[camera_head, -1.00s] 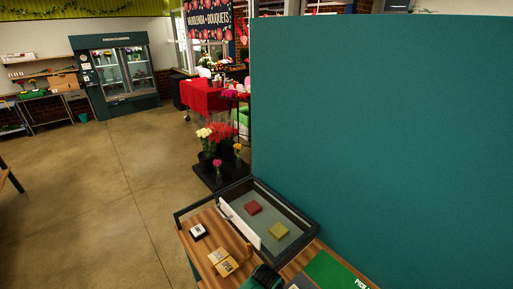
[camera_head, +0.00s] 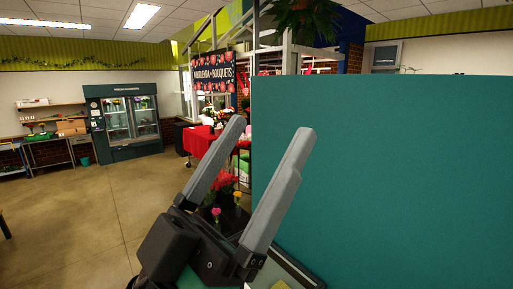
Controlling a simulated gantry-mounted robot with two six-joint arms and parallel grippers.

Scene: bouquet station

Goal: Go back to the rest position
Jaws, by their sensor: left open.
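My left gripper (camera_head: 266,150) is raised in front of the head camera, in the lower middle of the view. Its two grey fingers point up and to the right and stand well apart. It is open, with nothing between the fingers. My right gripper is not in view. Only a small part of the worktable's framed tray (camera_head: 296,270) shows at the bottom, right of the gripper.
A large teal partition (camera_head: 400,180) fills the right side, close behind the gripper. A red-covered table (camera_head: 197,139) and flowers (camera_head: 238,196) stand behind the gripper. A flower fridge (camera_head: 125,122) stands at the back left. The floor (camera_head: 75,215) on the left is clear.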

